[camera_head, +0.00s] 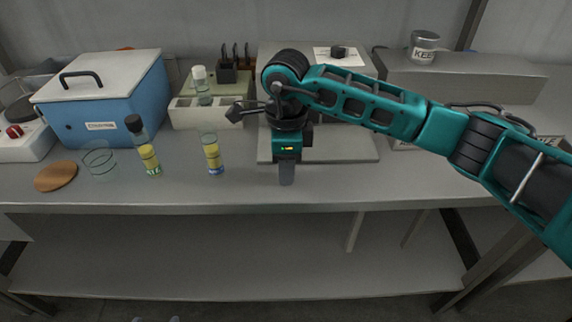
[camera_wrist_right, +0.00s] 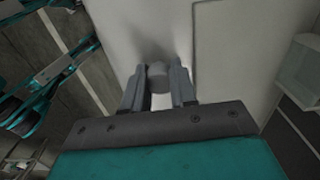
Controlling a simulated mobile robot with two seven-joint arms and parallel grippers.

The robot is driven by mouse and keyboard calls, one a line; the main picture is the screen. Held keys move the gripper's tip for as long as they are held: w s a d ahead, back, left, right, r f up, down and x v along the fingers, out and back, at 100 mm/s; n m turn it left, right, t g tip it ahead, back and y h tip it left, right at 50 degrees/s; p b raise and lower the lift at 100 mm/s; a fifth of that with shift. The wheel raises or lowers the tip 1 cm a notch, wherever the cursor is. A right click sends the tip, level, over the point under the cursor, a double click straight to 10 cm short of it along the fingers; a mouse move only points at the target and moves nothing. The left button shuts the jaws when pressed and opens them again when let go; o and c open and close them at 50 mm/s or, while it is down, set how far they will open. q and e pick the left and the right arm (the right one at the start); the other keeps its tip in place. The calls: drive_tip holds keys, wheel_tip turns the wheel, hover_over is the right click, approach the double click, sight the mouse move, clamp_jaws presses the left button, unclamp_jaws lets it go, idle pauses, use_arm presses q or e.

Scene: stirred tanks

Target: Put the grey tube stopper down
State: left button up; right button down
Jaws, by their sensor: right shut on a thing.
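My right gripper (camera_head: 287,178) points down over the front part of the bench, right of the tubes. In the right wrist view my right gripper (camera_wrist_right: 160,78) is shut on the grey tube stopper (camera_wrist_right: 158,75), a small grey piece between the two fingertips. In the head view the stopper cannot be told apart from the grey fingers. A pale bench surface lies beyond the fingertips in the wrist view; I cannot tell whether the stopper touches it. An open-topped tube with yellow liquid (camera_head: 213,156) stands left of the gripper. My left gripper is not in view.
A dark-capped yellow tube (camera_head: 149,158), a glass beaker (camera_head: 99,160) and a brown round mat (camera_head: 56,176) stand farther left. A blue box (camera_head: 103,100) and a pale rack (camera_head: 200,111) are behind. The bench front (camera_head: 350,190) right of the gripper is clear.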

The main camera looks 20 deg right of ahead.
drive_tip(key=shift+f, duration=0.2)
drive_tip(key=c, duration=0.9)
unclamp_jaws()
drive_tip(key=shift+r, duration=0.1)
drive_tip(key=shift+r, duration=0.2)
wheel_tip(320, 180, up, 12)
